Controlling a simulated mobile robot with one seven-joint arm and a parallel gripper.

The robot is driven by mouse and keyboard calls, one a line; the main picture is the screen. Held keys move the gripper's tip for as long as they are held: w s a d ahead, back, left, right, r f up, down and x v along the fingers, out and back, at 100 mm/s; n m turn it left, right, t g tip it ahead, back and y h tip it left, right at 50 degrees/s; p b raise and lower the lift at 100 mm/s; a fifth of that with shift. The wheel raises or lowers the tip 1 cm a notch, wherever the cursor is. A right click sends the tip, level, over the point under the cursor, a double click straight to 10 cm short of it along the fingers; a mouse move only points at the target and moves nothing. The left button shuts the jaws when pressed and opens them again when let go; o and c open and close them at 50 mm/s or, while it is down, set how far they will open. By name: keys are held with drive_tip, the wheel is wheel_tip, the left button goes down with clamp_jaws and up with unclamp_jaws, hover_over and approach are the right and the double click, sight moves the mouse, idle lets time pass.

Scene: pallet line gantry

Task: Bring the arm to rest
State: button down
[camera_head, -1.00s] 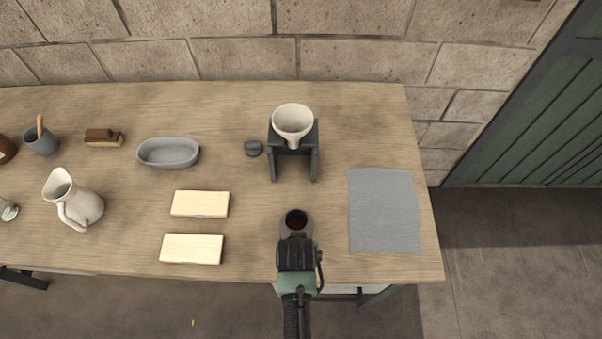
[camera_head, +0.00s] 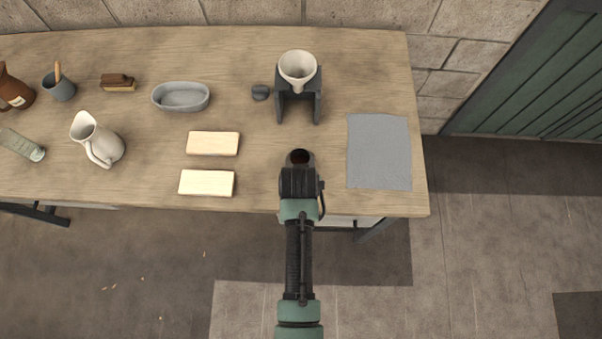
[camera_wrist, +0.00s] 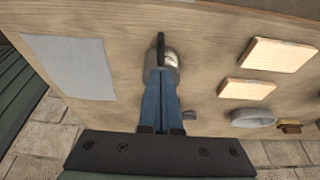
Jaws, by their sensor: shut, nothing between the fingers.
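My gripper shows in the wrist view as two blue fingers (camera_wrist: 159,88), shut together with nothing between them. Their tips overlap the picture of a shiny metal cup (camera_wrist: 167,66) with a dark handle; I cannot tell whether they touch it. In the head view my arm reaches up the picture over the table's front edge, and its wrist hides the fingers. The cup's dark opening (camera_head: 299,158) shows just beyond the wrist, on the wooden table (camera_head: 250,170).
A dark stand (camera_head: 298,100) with a white funnel (camera_head: 297,66) is beyond the cup. A grey cloth (camera_head: 379,151) lies right. Two pale blocks (camera_head: 212,143), a grey basin (camera_head: 181,97), a white jug (camera_head: 97,140) and a glass bottle (camera_head: 22,145) are left. Floor in front is clear.

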drive_tip(key=shift+s+r, duration=0.2)
drive_tip(key=shift+r, duration=0.35)
drive_tip(key=shift+w+f, duration=0.1)
